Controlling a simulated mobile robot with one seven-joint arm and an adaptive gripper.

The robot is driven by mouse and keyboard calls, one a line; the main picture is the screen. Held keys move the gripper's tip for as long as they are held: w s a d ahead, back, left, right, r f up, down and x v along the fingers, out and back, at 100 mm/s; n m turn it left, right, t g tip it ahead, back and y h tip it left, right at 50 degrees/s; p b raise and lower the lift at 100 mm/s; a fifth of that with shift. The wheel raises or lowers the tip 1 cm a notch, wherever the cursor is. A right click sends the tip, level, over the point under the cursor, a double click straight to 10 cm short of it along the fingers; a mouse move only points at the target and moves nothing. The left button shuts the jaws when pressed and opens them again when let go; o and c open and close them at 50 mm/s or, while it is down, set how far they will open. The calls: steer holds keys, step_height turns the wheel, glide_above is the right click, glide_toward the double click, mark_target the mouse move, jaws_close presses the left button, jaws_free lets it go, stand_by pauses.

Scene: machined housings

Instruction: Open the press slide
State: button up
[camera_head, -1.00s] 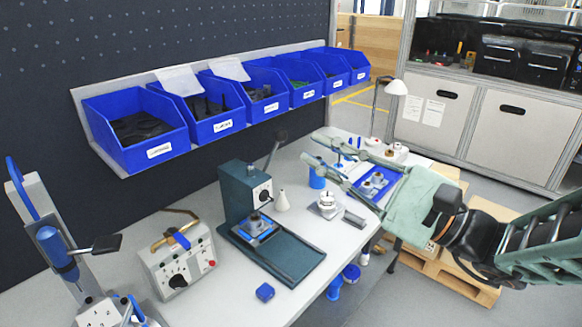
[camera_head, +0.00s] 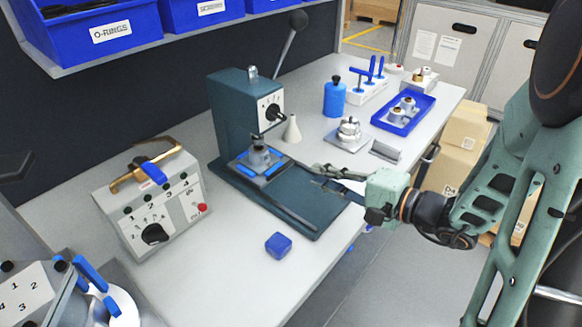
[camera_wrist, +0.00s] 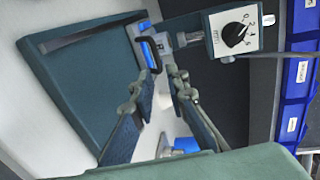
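The dark green press (camera_head: 232,115) stands on the bench with its long base plate (camera_head: 300,203) pointing to the lower right. Its slide (camera_head: 243,172), with blue strips, sits under the press head and carries a grey metal housing (camera_head: 260,157). My gripper (camera_head: 314,173) is low over the base plate, to the right of the slide, pointing at it. In the wrist view the fingertips (camera_wrist: 157,48) are a little apart, with nothing clearly between them, close to a blue strip of the slide (camera_wrist: 148,54). Whether they touch it I cannot tell.
A control box (camera_head: 155,205) stands left of the press, and a blue block (camera_head: 278,245) lies in front. Behind my gripper are a fixture with a metal part (camera_head: 348,133), a grey block (camera_head: 385,151), a blue bottle (camera_head: 334,97) and a blue tray (camera_head: 428,121).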

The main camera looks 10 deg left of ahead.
mark_target(288, 166)
steer(key=shift+w+a+f, duration=0.1)
steer(key=shift+w+f, duration=0.05)
steer(key=shift+f, duration=0.25)
steer(key=x, duration=1)
steer(key=shift+w+a, duration=0.1)
steer(key=shift+a, duration=0.2)
steer(key=shift+c, duration=0.2)
jaws_close()
steer(key=shift+d, duration=0.15)
